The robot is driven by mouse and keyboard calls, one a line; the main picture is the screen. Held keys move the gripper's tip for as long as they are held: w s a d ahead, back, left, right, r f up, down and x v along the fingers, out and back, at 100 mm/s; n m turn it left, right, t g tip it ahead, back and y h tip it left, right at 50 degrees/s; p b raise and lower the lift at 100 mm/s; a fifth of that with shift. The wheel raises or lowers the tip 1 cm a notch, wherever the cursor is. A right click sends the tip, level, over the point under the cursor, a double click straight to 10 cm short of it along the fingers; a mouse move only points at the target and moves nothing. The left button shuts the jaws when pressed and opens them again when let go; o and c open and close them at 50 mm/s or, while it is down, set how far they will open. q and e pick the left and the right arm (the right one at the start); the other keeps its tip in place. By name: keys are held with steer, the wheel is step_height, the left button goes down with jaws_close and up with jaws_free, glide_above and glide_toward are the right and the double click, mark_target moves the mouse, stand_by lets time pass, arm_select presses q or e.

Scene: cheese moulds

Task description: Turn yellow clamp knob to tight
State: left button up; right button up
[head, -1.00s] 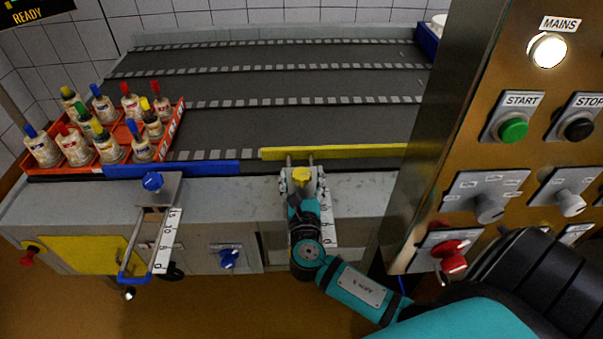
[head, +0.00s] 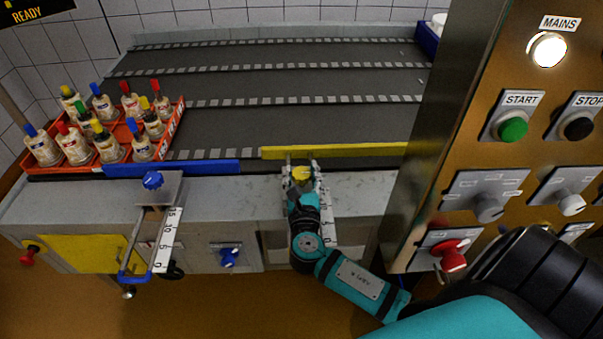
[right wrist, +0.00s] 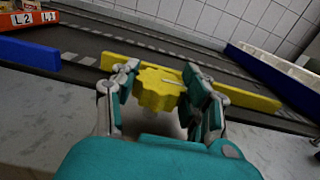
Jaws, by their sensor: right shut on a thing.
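The yellow clamp knob (head: 301,173) is at the front edge of the conveyor table, just in front of the yellow guide bar (head: 335,151). My right gripper (head: 302,170) is shut on the knob. The clamp parts below the knob are mostly hidden by my right arm. My left gripper is not in view.
A blue clamp knob (head: 153,181) and blue guide bar (head: 172,169) are on the left. An orange crate (head: 174,128) of several capped bottles stands at the table's left. The control panel (head: 440,150) rises close at the right. The dark belts (head: 290,125) are clear.

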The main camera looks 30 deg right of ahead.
steer(key=shift+m+h, duration=0.3)
steer(key=shift+h, duration=0.1)
steer(key=shift+a+m+g+h+p, duration=0.1)
steer(key=shift+m+g+h+p, duration=0.35)
steer(key=shift+m+g+h, duration=0.65)
steer(key=m+g+h, duration=0.3)
steer(key=g, duration=0.1)
steer(key=shift+w+g, duration=0.1)
steer(key=shift+g, duration=0.3)
steer(key=m+g+h+b, duration=0.1)
steer(key=m+g+h, duration=0.1)
steer(key=g, duration=0.3)
steer(key=shift+m, duration=0.9)
steer(key=shift+m+g+b, duration=0.85)
steer(key=shift+m+g, duration=0.85)
steer(key=shift+g, duration=1)
steer(key=shift+m+g, duration=0.3)
steer(key=shift+g, duration=0.2)
steer(key=o, duration=1.2)
